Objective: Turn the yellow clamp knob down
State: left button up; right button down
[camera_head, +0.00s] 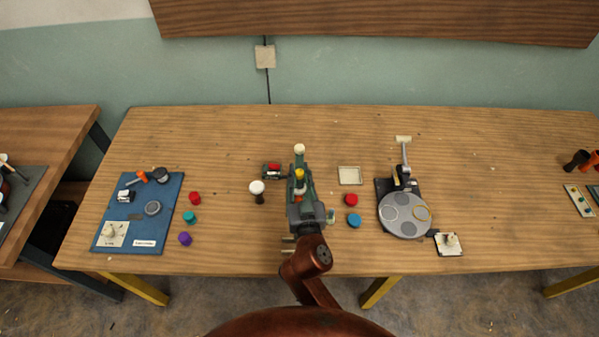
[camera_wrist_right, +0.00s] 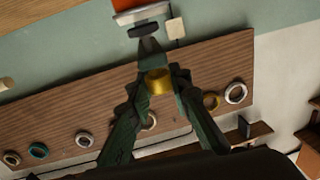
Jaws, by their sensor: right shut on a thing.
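The yellow clamp knob (camera_head: 299,174) is near the middle of the table in the head view, within the dark green fingers of my right gripper (camera_head: 299,181). In the right wrist view the knob (camera_wrist_right: 158,82) is a short yellow cylinder between the two fingers, and they are shut on it. My right arm comes in from the bottom and covers much of what lies under the knob. The clamp's body is mostly hidden, so I cannot tell how far down the knob sits. My left gripper is in neither view.
A white-topped knob (camera_head: 257,187) and a red-topped block (camera_head: 273,170) stand close left. Red (camera_head: 351,199) and blue (camera_head: 354,220) caps lie to the right, before a grey round plate device (camera_head: 405,216). A blue board (camera_head: 139,213) with parts is at the left.

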jog(key=c, duration=1.7)
grip_release()
jog(key=shift+c, duration=0.2)
jog(key=shift+s, duration=0.1)
jog(key=s+d, duration=0.1)
jog(key=s, duration=1)
jog(key=shift+s+d, duration=0.25)
jog(key=shift+s, duration=0.15)
